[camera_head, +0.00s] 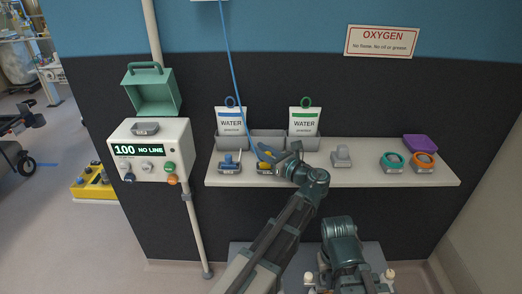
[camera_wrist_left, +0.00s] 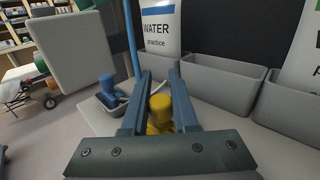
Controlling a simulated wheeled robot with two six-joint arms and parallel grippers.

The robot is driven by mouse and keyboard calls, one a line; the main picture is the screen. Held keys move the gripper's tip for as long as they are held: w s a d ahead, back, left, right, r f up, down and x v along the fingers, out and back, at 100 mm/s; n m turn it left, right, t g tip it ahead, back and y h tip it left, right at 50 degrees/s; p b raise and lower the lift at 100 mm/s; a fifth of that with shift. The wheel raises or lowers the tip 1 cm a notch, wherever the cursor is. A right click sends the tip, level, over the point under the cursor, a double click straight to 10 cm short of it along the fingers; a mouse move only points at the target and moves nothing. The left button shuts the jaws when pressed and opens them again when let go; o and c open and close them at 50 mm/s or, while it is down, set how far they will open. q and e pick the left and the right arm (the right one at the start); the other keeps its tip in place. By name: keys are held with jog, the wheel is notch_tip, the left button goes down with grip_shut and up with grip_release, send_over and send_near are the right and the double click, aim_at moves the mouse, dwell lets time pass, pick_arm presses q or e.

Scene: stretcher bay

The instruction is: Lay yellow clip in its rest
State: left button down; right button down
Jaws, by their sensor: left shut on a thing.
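The yellow clip (camera_head: 264,156) is at the left part of the wall shelf, over or in a grey rest (camera_head: 266,170); I cannot tell whether it touches the rest. My left gripper (camera_head: 275,160) is shut on the yellow clip. In the left wrist view the yellow clip (camera_wrist_left: 159,108) stands between the two fingers (camera_wrist_left: 158,100), which hide its sides. The blue clip (camera_head: 229,160) sits in its own grey rest just to the left; it also shows in the left wrist view (camera_wrist_left: 107,88). My right gripper is not in view; only part of that arm shows.
A blue tube (camera_head: 233,75) hangs down close to my left gripper. Grey bins (camera_head: 268,141) with two water pouches stand behind. A grey piece (camera_head: 341,156), two ringed holders (camera_head: 393,162) and a purple box (camera_head: 420,143) are to the right. A monitor box (camera_head: 151,160) is at the left.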

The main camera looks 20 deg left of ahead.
pick_arm(q)
jog(key=shift+f+b, duration=0.4)
jog(key=shift+f, duration=0.05)
pick_arm(e)
jog(key=shift+f, duration=0.45)
pick_arm(q)
jog(key=shift+c, duration=0.6)
grip_release()
jog(key=shift+d, duration=0.1)
